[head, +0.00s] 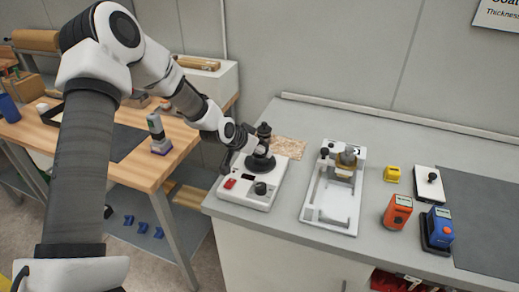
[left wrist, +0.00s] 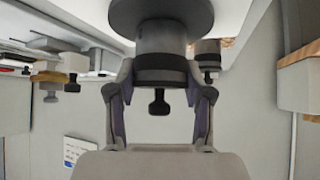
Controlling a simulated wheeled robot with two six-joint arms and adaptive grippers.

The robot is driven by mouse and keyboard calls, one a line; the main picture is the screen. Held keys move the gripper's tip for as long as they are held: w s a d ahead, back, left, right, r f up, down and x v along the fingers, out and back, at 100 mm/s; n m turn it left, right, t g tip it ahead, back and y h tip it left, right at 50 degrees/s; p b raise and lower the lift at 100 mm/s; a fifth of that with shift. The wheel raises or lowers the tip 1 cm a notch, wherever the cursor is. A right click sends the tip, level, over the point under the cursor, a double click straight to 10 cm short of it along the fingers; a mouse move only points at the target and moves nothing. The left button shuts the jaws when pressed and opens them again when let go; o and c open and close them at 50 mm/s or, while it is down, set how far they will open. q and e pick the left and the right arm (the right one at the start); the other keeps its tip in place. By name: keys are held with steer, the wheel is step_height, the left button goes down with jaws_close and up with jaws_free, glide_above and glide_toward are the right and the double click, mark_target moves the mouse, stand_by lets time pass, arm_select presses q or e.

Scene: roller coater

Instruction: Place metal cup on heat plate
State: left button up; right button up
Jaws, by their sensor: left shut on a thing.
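A grey metal cup (left wrist: 168,45) with a small dark knob at its end is between the two fingers of my left gripper (left wrist: 160,108), which is shut on it. The left wrist picture appears upside down. The cup lines up with the round dark heat plate (left wrist: 130,14); I cannot tell whether it rests on it or hangs just above. In the head view the heat plate (head: 255,166) is the black disc on a white unit, with my left gripper (head: 246,140) at it. My right gripper is not in view.
The white unit (head: 232,202) has a red switch and a black knob. A white coater (head: 331,214) stands to its right, then yellow, orange and blue devices (head: 397,212). A brown board (head: 288,147) lies behind. A dark-ended cylinder (left wrist: 207,55) stands near the cup.

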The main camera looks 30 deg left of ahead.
arm_select(q)
steer(key=o, duration=1.3)
steer(key=shift+f, duration=0.1)
